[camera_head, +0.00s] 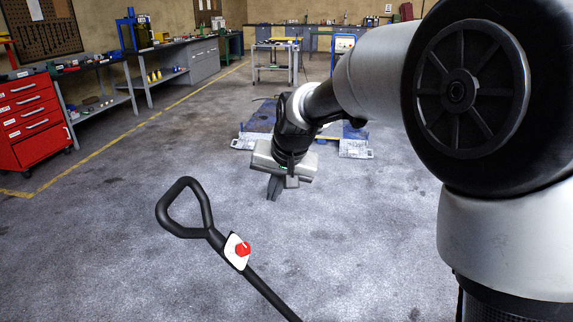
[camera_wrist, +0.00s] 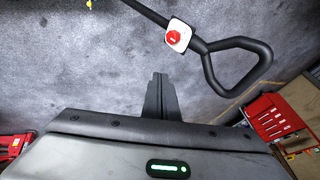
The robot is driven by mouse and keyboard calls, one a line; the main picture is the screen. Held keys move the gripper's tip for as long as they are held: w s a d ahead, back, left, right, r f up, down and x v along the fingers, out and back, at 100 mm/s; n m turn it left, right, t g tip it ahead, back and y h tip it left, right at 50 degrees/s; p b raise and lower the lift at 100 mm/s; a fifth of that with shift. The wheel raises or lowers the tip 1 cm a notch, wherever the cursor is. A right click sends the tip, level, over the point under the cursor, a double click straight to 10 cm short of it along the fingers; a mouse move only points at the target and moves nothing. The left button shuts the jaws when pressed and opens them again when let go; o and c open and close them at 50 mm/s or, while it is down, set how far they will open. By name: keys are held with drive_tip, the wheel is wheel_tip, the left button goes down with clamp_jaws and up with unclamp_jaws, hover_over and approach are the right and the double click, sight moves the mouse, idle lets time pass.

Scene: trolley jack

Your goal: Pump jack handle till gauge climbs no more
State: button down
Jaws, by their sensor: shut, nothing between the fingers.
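The black jack handle (camera_head: 262,287) slants up from the bottom edge in the head view and ends in a loop grip (camera_head: 167,207). A white plate with a red knob (camera_head: 243,249) sits on the shaft below the loop. My gripper (camera_head: 273,190) is shut and empty, pointing down, above and to the right of the loop in the picture, apart from it. In the wrist view the shut fingers (camera_wrist: 160,95) show at the centre, with the loop grip (camera_wrist: 262,72) to their right and the red knob (camera_wrist: 172,37) above. The gauge and the jack's body are not clearly seen.
A blue and grey low platform (camera_head: 352,140) lies on the floor behind my arm. A red tool cabinet (camera_head: 35,118) and workbenches (camera_head: 105,100) line the left side. A trolley table (camera_head: 274,62) stands at the back. The floor around the handle is clear.

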drive_tip(key=w+a+f+b, duration=0.2)
drive_tip(key=w+a+f, duration=0.1)
drive_tip(key=a+f, duration=0.4)
drive_tip(key=shift+w+f+g+y, duration=0.15)
drive_tip(key=shift+f+g+y, duration=0.15)
drive_tip(key=shift+f, duration=0.6)
drive_tip(key=shift+f, duration=0.1)
drive_tip(key=b, duration=0.2)
approach(232, 237)
drive_tip(key=f, duration=0.1)
drive_tip(key=w+d+f, duration=0.1)
drive_tip(key=f, duration=0.1)
drive_tip(key=shift+w+d+f, duration=0.2)
drive_tip(key=shift+w+d, duration=0.15)
drive_tip(key=shift+a+f, duration=0.25)
drive_tip(key=shift+a, duration=0.3)
drive_tip(key=shift+a+f, duration=0.25)
drive_tip(key=shift+a, duration=0.3)
drive_tip(key=shift+a+f+b, duration=0.25)
drive_tip(key=shift+a+b, duration=0.05)
drive_tip(key=shift+a, duration=0.2)
